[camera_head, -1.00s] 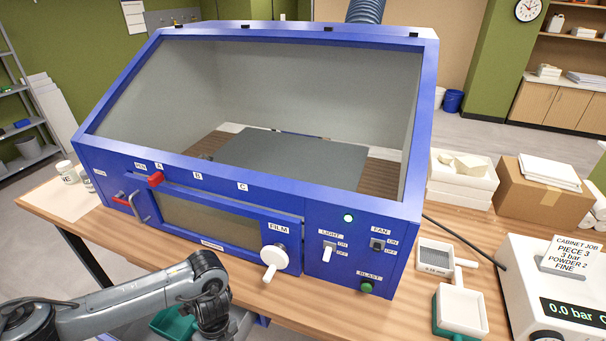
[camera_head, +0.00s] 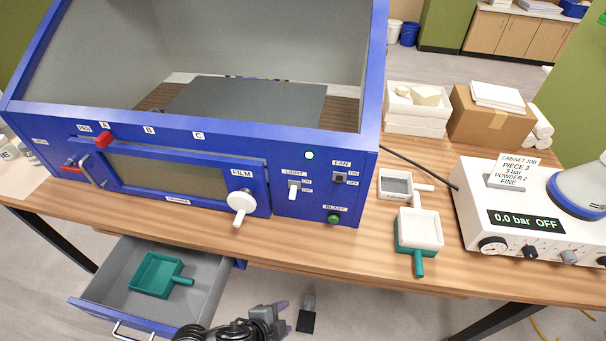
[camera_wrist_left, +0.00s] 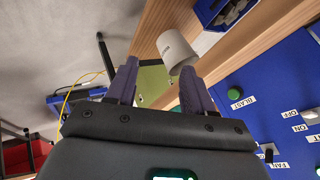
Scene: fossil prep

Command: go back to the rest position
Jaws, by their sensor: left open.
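My left gripper (camera_head: 282,306) is low at the bottom of the head view, in front of the bench and to the right of the open drawer. Its purple fingers (camera_wrist_left: 158,82) are spread apart in the left wrist view, with nothing held between them. A white cylinder (camera_wrist_left: 175,50) shows beyond the fingertips; I cannot tell what it is. My right gripper is in neither view.
The blue cabinet (camera_head: 300,240) stands on the wooden bench (camera_head: 330,255). The grey drawer (camera_head: 205,285) is pulled out below, with a green scoop (camera_head: 155,273) inside. A white tray (camera_head: 420,228), a sieve (camera_head: 397,185) and a control unit (camera_head: 475,205) are at right.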

